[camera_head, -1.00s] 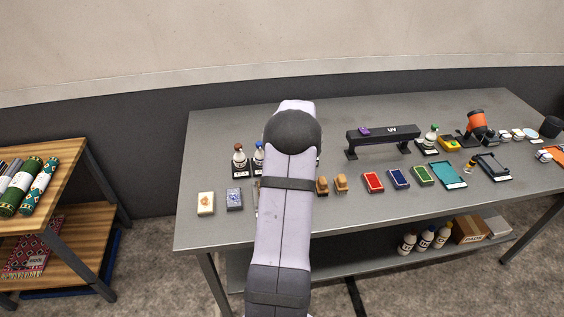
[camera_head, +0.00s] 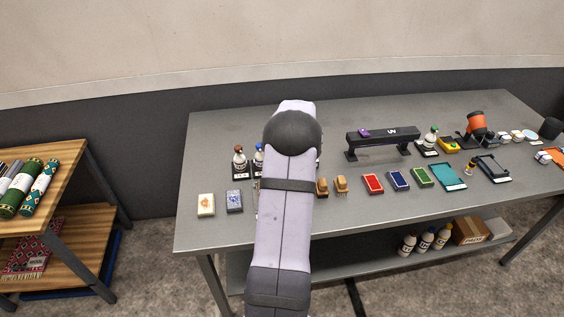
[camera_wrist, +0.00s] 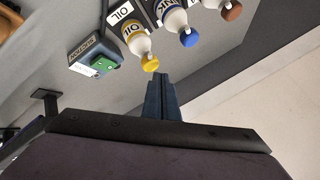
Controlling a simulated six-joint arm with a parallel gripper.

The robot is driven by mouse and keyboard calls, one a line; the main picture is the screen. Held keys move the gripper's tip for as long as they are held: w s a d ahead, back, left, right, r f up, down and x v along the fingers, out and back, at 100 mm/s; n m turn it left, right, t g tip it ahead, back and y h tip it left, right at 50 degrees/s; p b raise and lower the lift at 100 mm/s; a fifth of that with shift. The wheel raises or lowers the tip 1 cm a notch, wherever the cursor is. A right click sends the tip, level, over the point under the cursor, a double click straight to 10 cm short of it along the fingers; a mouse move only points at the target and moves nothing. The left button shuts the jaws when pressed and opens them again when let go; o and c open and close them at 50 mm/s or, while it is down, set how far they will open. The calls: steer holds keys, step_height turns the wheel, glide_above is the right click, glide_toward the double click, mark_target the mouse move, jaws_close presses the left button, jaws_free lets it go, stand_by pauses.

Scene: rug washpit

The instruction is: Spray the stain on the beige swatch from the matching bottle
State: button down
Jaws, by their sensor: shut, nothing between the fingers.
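The beige swatch (camera_head: 206,204) with an orange-brown stain lies flat at the left front of the grey table in the head view. Behind it stand a bottle with a brown top (camera_head: 239,158) and a bottle with a blue top (camera_head: 258,157), partly hidden by my arm. In the wrist view I see a yellow-topped bottle labelled OIL (camera_wrist: 134,39), the blue-topped bottle labelled INK (camera_wrist: 175,21) and the brown-topped bottle (camera_wrist: 231,9) at the upper edge. My gripper (camera_wrist: 160,77) is shut and empty, its tips just below the yellow top. My arm hides it in the head view.
A blue-patterned swatch (camera_head: 234,201) lies right of the beige one. A black UV lamp (camera_head: 383,138) and a green-topped bottle (camera_head: 431,139) stand farther right. In the wrist view a box with a green top (camera_wrist: 95,58) is left of the bottles. The table's left back is clear.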

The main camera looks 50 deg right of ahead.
steer(key=shift+r, duration=0.25)
steer(key=shift+r+p, duration=2.2)
steer(key=shift+r, duration=0.8)
